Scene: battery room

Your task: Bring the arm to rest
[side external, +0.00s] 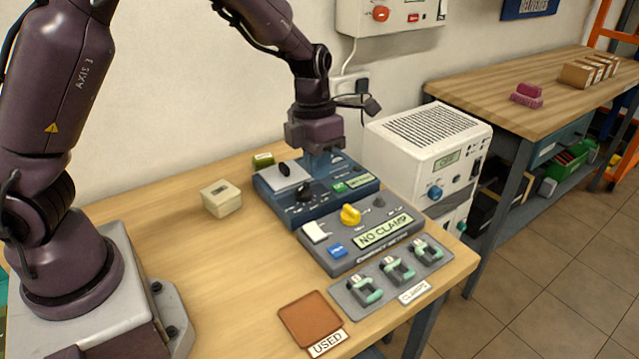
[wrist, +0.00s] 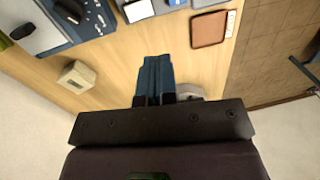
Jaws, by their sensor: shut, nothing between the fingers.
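My gripper (side external: 324,168) points down and is shut and empty. In the side external view its blue fingers overlap the back of a blue control panel (side external: 280,187); I cannot tell its exact height. In the wrist view the closed blue fingers of my gripper (wrist: 157,62) show over wooden table surface, with nothing between them. The blue panel (wrist: 77,40) is at the upper left there.
A grey "NO CLAMP" device (side external: 318,257), clamp tray (side external: 352,305) and brown "USED" pad (side external: 305,314) stand in front. A beige box (side external: 221,198) sits left. A white unit (side external: 428,148) is close on the right.

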